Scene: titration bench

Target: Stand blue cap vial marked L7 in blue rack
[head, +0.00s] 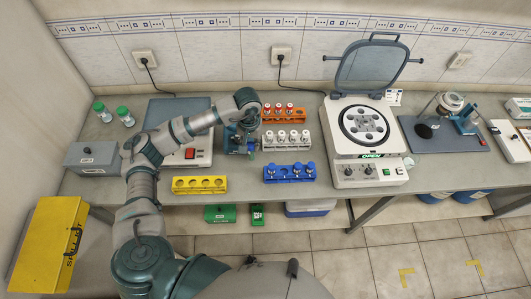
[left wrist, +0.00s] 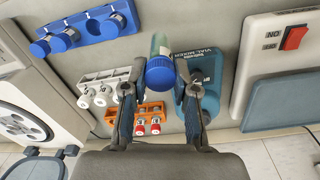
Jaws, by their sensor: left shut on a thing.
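My left gripper (head: 247,134) is shut on a vial with a blue cap (left wrist: 160,72), beside the vial mixer (left wrist: 208,68). In the left wrist view the two fingers (left wrist: 157,88) flank the cap, and the greenish vial body extends past it. I cannot read a mark on this vial. The blue rack (head: 289,180) stands on the bench near its front edge, to the right of and nearer than the gripper. It also shows at the upper left of the left wrist view (left wrist: 84,36), with several blue caps in it. My right gripper is not in view.
A white rack (head: 286,146) with white-capped vials and an orange rack (head: 284,120) with red-capped vials stand behind the blue rack. A yellow rack (head: 199,190) is at its left. The open centrifuge (head: 366,165) is at its right. Bare bench lies between the yellow and blue racks.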

